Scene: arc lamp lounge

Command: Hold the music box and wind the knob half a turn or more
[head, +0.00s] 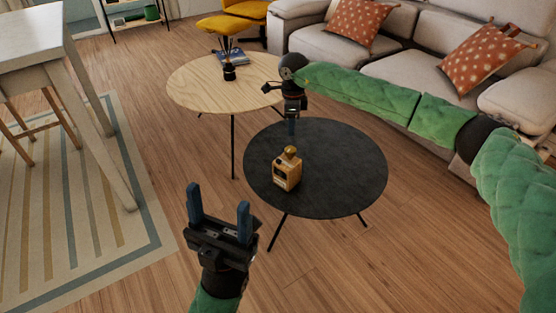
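The music box (287,174) is a small tan wooden box with a dark mark on its front. It stands upright on the round black table (345,185), left of its middle. Its rounded gold-brown knob (291,152) is on top. My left gripper (219,201) is open and empty, its two blue fingers apart and pointing up in the picture, left of and nearer than the black table. My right gripper (291,128) points down just beyond the music box, apart from the knob in the picture. Its fingers are seen edge-on, so their opening is hidden.
A round light wood table (200,82) behind holds a dark reed diffuser (229,72) and books (232,57). A sofa (405,72) with orange cushions stands at the back right. A white table (30,35) stands at left on a striped rug (150,235). The black table's right side is clear.

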